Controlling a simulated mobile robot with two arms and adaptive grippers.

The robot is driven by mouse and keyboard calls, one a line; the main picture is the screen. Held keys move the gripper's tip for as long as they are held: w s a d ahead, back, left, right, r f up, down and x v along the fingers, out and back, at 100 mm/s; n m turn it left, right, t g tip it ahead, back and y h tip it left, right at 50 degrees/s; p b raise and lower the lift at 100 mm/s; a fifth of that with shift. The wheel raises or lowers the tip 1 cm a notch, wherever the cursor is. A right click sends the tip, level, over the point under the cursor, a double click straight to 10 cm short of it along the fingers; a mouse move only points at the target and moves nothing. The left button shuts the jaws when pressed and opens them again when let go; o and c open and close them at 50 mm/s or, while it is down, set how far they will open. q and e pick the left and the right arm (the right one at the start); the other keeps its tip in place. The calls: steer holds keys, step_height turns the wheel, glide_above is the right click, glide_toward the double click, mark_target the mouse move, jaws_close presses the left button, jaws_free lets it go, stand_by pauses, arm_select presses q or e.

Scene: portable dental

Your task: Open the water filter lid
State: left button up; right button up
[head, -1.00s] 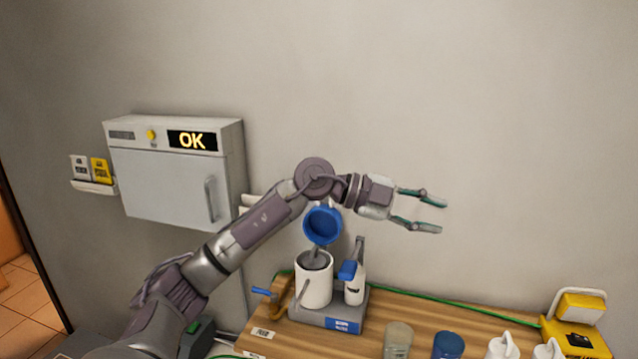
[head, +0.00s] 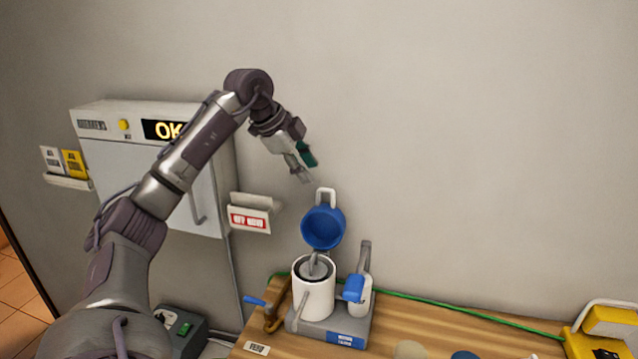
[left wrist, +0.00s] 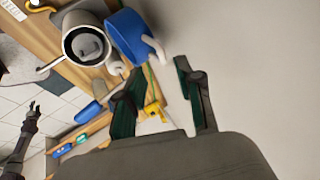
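The water filter is a white canister (head: 313,290) on a grey base, with its dark round mouth uncovered. Its blue lid (head: 323,229) stands tilted up behind and above the mouth, with a white handle (head: 326,196) on top. The left wrist view shows the open canister (left wrist: 88,45) and the raised lid (left wrist: 128,36) beside it. My left gripper (head: 306,168) is above and slightly left of the lid, pointing down, apart from it. In the left wrist view its fingers (left wrist: 160,68) are apart with nothing between them. My right gripper (left wrist: 32,112) is small and dark there; its opening is unclear.
A wall cabinet (head: 150,185) with an OK display is on the left, behind my left arm. A yellow case (head: 606,335) is at the table's right end. The wall space right of the lid is clear.

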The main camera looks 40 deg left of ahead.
mark_target(323, 189)
arm_select(q)
steer(key=x, duration=0.4)
steer(key=shift+w+f+p, duration=0.25)
steer(key=shift+f+p, duration=0.05)
steer(key=shift+p, duration=0.1)
steer(key=shift+w+f, duration=0.1)
steer(key=shift+f, duration=0.15)
steer(key=shift+w+d+f, duration=0.1)
steer(key=shift+w+f, duration=0.1)
steer(key=shift+f, duration=0.1)
steer(key=shift+c, duration=0.3)
jaws_close()
arm_select(e)
steer(key=shift+w+a+r, duration=0.3)
steer(key=shift+w+a, duration=0.15)
steer(key=shift+a, duration=0.05)
steer(key=shift+w+a+r, duration=0.3)
steer(key=shift+w+a, duration=0.15)
steer(key=shift+a, duration=0.05)
